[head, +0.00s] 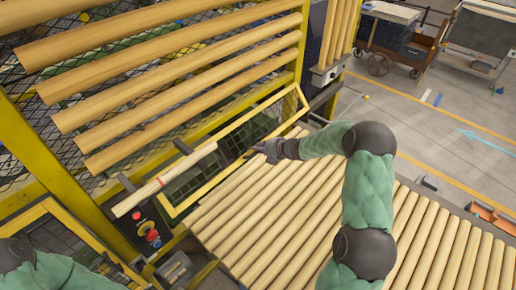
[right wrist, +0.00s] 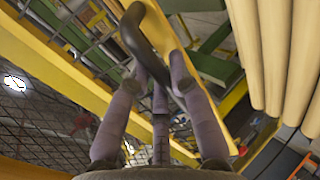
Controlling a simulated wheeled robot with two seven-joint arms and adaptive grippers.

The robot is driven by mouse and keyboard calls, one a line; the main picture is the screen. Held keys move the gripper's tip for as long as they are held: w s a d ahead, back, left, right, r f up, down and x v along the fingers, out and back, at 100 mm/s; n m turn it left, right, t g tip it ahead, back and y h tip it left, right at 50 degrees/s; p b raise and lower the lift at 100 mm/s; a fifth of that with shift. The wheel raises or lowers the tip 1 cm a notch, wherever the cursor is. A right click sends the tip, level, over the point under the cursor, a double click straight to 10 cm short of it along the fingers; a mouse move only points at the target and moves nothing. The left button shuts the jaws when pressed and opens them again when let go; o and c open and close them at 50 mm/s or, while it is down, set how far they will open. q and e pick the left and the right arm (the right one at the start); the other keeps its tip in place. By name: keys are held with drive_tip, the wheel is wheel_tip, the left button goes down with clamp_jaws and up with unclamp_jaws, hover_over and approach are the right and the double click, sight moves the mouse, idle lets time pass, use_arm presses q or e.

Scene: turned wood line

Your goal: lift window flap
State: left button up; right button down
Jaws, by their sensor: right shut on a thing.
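The window flap (head: 270,102) is a yellow-framed mesh panel in the yellow guard, left of centre in the head view. It looks tilted, but I cannot tell how far it is open. My right gripper (head: 262,150) is at its lower right side. In the right wrist view, the dark curved handle (right wrist: 134,32) lies between the fingers of my right gripper (right wrist: 161,75), which are shut on it. The yellow flap frame (right wrist: 160,35) runs just behind the handle. Only part of my left arm shows at the bottom left of the head view; its gripper is not visible.
Round wooden bars (head: 290,205) cover the bed in front, below my right arm. More bars (head: 180,75) lie on a rack above the flap. A pale stick with a red mark (head: 160,182) lies left of the flap, above red and yellow buttons (head: 149,232).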

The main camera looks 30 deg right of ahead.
drive_tip(key=shift+r, duration=0.25)
drive_tip(key=c, duration=1.1)
unclamp_jaws()
drive_tip(key=shift+s, duration=0.1)
drive_tip(key=v, duration=1.2)
